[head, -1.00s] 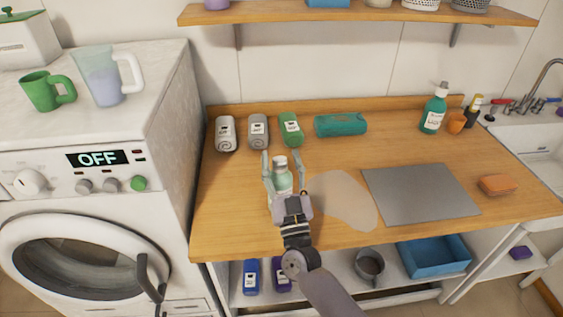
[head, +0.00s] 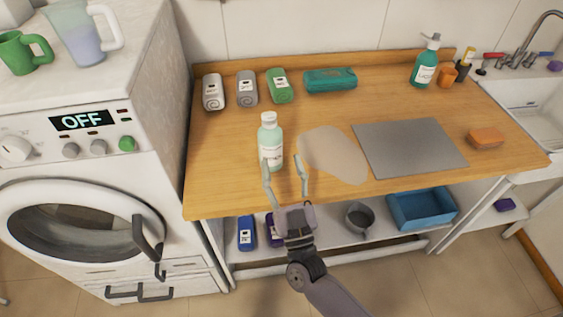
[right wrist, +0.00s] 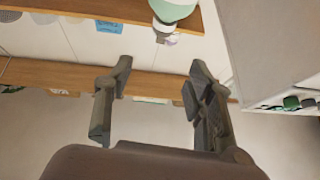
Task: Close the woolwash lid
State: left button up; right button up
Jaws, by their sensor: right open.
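The pale green bottle with a white label, likely the woolwash (head: 271,148), stands upright on the wooden counter near its front edge. Its white lid (head: 269,119) sits on top; I cannot tell whether it is fully closed. My right gripper (head: 285,178) is open and empty, its fingers pointing toward the bottle from the front, in front of and below it. In the right wrist view, the open fingers (right wrist: 158,95) have nothing between them, and part of the bottle (right wrist: 174,8) shows at the top edge. My left gripper is out of view.
A pale patch (head: 334,154) and a grey mat (head: 409,148) lie right of the bottle. The washing machine (head: 75,150) is at the left. A lower shelf holds a blue bin (head: 422,209).

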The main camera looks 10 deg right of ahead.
aim_at(270, 116)
jog(key=shift+c, duration=0.2)
jog(key=shift+s+f+g+h+b, duration=0.1)
jog(key=shift+s+g+h+b, duration=0.2)
jog(key=shift+s+b, duration=0.15)
jog(key=shift+c, duration=0.3)
jog(key=shift+g, duration=0.4)
jog(key=p+x, duration=0.1)
jog(key=x, duration=0.4)
jog(key=p+x, duration=0.1)
jog(key=x, duration=0.4)
jog(key=r+p+x, duration=0.1)
jog(key=x, duration=0.5)
jog(key=shift+s+p, duration=0.1)
jog(key=shift+p, duration=0.3)
jog(key=shift+c, duration=0.2)
